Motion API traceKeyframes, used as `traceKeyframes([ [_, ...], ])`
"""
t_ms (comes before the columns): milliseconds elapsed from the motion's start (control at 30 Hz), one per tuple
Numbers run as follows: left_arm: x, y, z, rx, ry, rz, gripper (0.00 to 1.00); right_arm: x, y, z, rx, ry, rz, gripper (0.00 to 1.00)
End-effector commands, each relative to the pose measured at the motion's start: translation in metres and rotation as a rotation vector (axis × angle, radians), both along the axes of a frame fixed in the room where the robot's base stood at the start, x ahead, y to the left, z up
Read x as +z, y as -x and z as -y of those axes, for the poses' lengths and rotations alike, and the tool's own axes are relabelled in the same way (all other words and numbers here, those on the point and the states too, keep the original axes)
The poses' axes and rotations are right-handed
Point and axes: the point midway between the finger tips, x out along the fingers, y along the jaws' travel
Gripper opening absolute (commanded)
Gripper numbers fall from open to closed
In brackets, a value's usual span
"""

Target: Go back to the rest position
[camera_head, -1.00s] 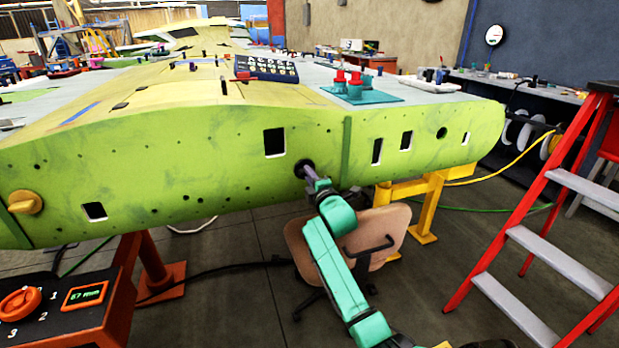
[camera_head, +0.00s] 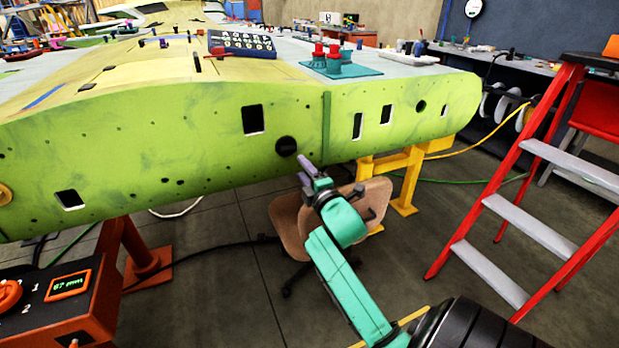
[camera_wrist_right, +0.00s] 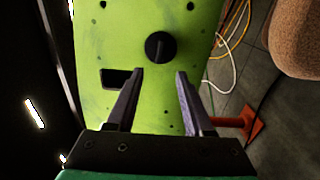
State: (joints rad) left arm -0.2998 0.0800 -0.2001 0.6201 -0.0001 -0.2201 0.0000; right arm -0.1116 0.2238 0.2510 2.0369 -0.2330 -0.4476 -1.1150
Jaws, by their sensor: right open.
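My right gripper (camera_head: 304,168) is open and empty, with its fingers just below and right of a black round knob (camera_head: 286,146) on the green wing panel (camera_head: 200,150). In the right wrist view the open fingers (camera_wrist_right: 160,80) point toward the panel, and the knob (camera_wrist_right: 160,46) stands beyond their tips, with nothing between them. A gap shows between the gripper and the knob. My left gripper is not in view.
A brown chair (camera_head: 292,222) stands close behind my right arm. A red stepladder (camera_head: 520,200) is at the right. An orange control box (camera_head: 60,300) is at the lower left. A yellow stand (camera_head: 405,180) supports the wing. Open floor lies between the chair and ladder.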

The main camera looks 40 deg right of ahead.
Motion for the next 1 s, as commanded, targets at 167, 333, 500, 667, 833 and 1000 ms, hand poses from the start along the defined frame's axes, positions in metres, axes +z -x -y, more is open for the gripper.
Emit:
traceKeyframes([
  [167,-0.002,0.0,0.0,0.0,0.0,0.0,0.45,-0.001,0.032,-0.011,0.001,0.0,-0.001,0.52],
  [333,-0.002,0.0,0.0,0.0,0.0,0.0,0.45,0.001,0.038,-0.013,0.0,0.001,0.002,0.52],
  [500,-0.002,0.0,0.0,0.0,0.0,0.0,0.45,0.001,0.037,-0.013,0.0,0.001,0.002,0.52],
  [667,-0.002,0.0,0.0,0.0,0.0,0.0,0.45,0.001,0.037,-0.013,0.0,0.001,0.002,0.52],
  [833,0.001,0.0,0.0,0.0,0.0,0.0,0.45,-0.008,0.034,-0.013,0.003,-0.024,-0.015,0.52],
  [1000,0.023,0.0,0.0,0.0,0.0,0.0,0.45,-0.107,0.022,-0.024,0.013,-0.268,-0.174,0.52],
])
